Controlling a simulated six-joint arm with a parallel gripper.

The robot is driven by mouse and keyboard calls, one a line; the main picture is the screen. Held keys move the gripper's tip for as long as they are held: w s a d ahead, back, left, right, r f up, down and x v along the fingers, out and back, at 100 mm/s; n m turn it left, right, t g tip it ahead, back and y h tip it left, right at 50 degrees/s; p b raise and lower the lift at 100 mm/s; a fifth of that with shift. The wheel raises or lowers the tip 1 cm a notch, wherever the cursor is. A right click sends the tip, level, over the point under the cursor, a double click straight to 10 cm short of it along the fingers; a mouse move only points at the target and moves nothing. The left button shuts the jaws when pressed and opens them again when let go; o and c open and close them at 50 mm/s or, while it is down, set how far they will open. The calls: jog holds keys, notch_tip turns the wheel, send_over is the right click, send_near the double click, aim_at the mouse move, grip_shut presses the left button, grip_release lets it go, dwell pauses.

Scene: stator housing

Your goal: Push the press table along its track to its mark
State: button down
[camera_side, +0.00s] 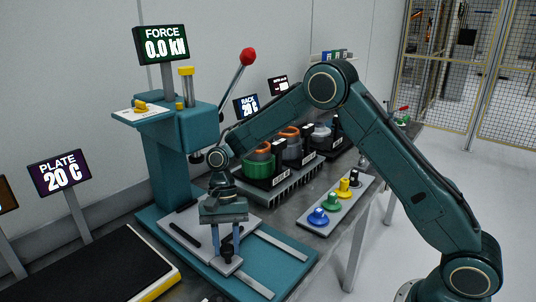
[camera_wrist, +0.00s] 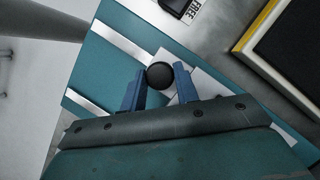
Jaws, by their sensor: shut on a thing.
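The press table (camera_side: 185,222) is a light grey plate with dark bars on it. It lies on the teal press base (camera_side: 290,262) between two pale rails. My gripper (camera_side: 227,243) points down at its front end, with blue fingers shut on the black knob (camera_side: 227,257). In the wrist view the knob (camera_wrist: 160,74) sits between the two blue fingertips, and part of the grey table (camera_wrist: 200,82) shows behind them. The back of the table lies near the teal press column (camera_side: 175,165). My wrist hides part of the table. I cannot make out the mark.
A plate with a black top and yellow edge (camera_side: 150,292) lies at the left front. A rack of stators (camera_side: 285,175) and a tray of coloured knobs (camera_side: 335,208) stand to the right. The press display (camera_side: 163,44) reads 0.0 kN. The rails in front of the table are clear.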

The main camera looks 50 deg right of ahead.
jog(key=shift+w, duration=0.3)
jog(key=c, duration=1.4)
grip_release()
jog(key=o, duration=0.3)
jog(key=shift+o, duration=0.2)
jog(key=shift+r, duration=0.15)
jog(key=v, duration=1.1)
jog(key=shift+d+r, duration=0.15)
jog(key=shift+r, duration=0.15)
jog(key=shift+s+r, duration=0.1)
